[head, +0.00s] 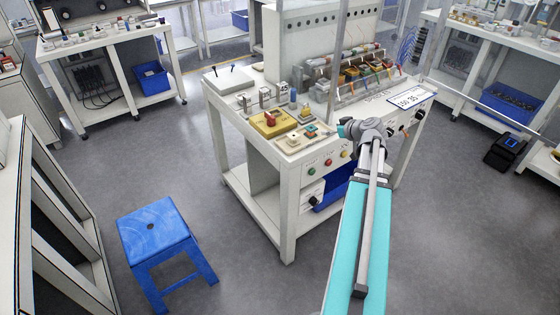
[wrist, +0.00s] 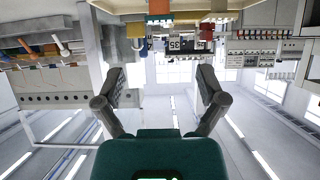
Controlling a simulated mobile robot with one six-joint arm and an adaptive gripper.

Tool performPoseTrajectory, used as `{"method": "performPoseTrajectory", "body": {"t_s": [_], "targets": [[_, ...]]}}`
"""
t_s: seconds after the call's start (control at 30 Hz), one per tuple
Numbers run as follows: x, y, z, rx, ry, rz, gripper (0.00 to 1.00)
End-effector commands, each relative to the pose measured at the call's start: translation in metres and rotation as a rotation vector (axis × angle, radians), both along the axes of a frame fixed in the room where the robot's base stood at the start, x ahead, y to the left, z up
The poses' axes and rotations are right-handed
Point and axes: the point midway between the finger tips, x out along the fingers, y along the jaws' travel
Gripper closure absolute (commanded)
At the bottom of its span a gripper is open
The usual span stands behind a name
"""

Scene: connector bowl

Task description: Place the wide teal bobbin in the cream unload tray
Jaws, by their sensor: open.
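A small teal piece (head: 311,132) lies near the front edge of the white workbench in the head view, left of my gripper; it may be the wide teal bobbin, but it is too small to be sure. A small cream piece (head: 292,139) lies beside it; I cannot tell whether this is the cream unload tray. My gripper (head: 350,130) is above the bench's front edge, apart from these pieces. In the wrist view my gripper (wrist: 160,82) has its two dark fingers spread wide with nothing between them. Neither bobbin nor tray can be made out in the wrist view.
A yellow block with a red top (head: 270,122) stands on the white workbench (head: 234,82), left of the teal piece. Coloured bins (head: 362,70) line the bench's back right. A blue stool (head: 155,230) stands on the floor at left. The floor between them is clear.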

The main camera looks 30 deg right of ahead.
Motion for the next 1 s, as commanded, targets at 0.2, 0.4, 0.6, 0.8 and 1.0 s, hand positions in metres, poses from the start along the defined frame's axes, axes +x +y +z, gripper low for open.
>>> {"method": "performPoseTrajectory", "body": {"t_s": [0.2,0.4,0.6,0.8,1.0], "targets": [[0.004,0.011,-0.003,0.011,0.017,0.014,0.1],[0.016,0.052,-0.013,0.051,0.09,0.061,0.1],[0.027,0.118,-0.031,0.107,0.224,0.122,0.1],[0.03,0.185,-0.048,0.147,0.379,0.164,0.1],[0.024,0.245,-0.064,0.163,0.536,0.179,0.1]]}}
